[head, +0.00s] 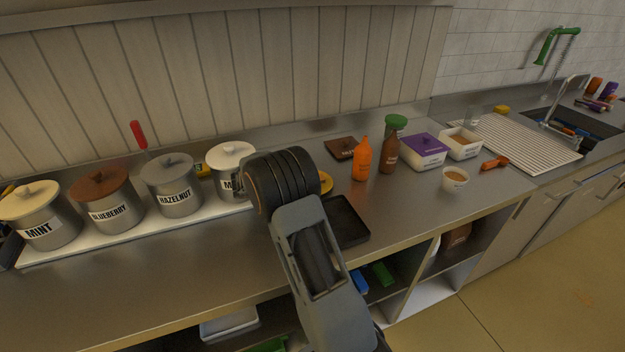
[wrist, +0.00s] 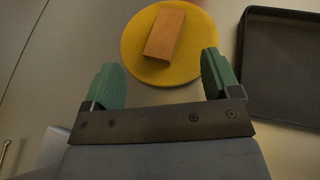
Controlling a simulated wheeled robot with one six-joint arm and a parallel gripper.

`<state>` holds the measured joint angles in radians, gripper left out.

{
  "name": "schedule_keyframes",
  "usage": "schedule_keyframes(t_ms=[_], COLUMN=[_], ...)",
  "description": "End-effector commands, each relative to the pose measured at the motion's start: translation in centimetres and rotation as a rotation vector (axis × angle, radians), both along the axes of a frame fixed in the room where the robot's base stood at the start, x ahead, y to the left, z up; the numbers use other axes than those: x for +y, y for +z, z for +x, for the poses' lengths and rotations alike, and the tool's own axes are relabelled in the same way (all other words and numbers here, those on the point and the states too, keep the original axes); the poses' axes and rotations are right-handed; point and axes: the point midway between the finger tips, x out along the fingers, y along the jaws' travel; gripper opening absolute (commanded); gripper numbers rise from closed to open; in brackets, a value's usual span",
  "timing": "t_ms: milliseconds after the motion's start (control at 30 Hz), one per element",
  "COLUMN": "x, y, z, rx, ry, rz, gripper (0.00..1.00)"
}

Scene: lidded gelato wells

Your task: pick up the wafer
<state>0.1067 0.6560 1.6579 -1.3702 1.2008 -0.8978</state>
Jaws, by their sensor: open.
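The wafer (wrist: 165,33) is a flat tan-brown rectangular piece. It lies on a round yellow plate (wrist: 197,62), seen in the wrist view at the top middle. In the head view only a sliver of the yellow plate (head: 326,182) shows beside my arm, and the wafer is hidden there. My gripper (wrist: 163,80) is open, with its two green fingers apart and nothing between them. The wafer is ahead of the fingertips, roughly between their lines. My gripper is hidden behind my arm in the head view.
A black tray (head: 348,222) lies right of the plate. Lidded wells stand left, including the hazelnut well (head: 172,185). An orange bottle (head: 361,160), a brown bottle (head: 388,153) and a small cup (head: 454,181) stand right. The counter front left is clear.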

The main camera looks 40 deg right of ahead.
Motion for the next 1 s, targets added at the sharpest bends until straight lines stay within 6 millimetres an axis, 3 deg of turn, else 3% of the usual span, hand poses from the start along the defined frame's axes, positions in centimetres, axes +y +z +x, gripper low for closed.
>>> schedule_keyframes(t_ms=[333,633,867,1000], x=[-1.5,-5.0,-5.3,-5.3], y=[-0.5,-2.0,-2.5,-2.7], z=[0.0,0.1,0.1,0.0], rx=[0.000,0.000,0.001,0.003], ry=[0.001,0.003,0.004,0.002], rz=[0.001,0.002,0.006,0.008], gripper=[0.83,0.83,0.83,0.72])
